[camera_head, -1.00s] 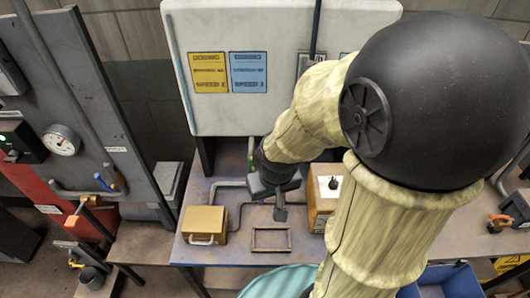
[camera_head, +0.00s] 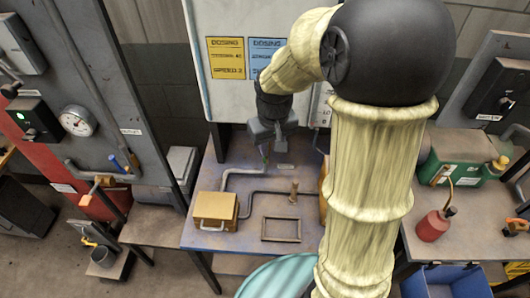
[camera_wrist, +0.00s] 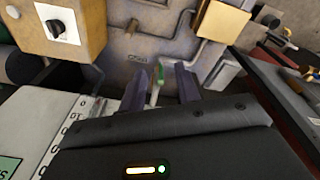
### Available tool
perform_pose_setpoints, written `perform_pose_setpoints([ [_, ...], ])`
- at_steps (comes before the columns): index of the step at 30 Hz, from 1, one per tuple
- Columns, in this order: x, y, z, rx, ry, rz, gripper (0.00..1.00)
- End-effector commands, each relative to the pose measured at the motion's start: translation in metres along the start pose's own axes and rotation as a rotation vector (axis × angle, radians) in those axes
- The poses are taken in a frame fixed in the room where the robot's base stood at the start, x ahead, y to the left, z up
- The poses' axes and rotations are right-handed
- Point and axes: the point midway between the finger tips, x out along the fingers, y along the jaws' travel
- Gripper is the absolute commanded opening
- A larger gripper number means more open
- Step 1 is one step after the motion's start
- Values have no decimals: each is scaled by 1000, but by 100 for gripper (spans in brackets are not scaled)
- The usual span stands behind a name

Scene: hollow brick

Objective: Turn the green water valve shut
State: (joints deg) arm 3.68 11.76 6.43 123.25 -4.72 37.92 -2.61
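My gripper shows in the wrist view (camera_wrist: 161,74) with its two dark fingers apart. The green valve handle (camera_wrist: 157,84) appears between the fingers, with a gap to the right finger; I cannot tell whether it touches the left one. In the head view my gripper (camera_head: 271,138) is at the back of the workbench, below the white panel. Only a small green bit of the valve (camera_head: 265,152) shows just under it, above the end of a grey pipe (camera_head: 240,172). My gripper and wrist hide most of the valve there.
A tan box (camera_head: 215,210) and a flat metal frame (camera_head: 281,229) lie on the workbench (camera_head: 210,244). A white panel (camera_head: 219,95) stands behind. Blue-handled (camera_head: 117,164) and orange-handled fittings are at left. A red oil can (camera_head: 432,227) stands at right.

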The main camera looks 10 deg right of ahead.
Motion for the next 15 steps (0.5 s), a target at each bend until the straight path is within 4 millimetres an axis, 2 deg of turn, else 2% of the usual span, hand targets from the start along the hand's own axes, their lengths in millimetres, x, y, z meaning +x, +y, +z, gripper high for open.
perform_pose_setpoints([
  [1,0,2,-18,-20,-14,1,33],
  [3,-2,4,-40,-48,-39,2,33],
  [7,-6,10,-75,-92,-79,3,33],
  [11,-10,15,-97,-115,-105,3,33],
  [15,-12,17,-105,-126,-118,3,33],
])
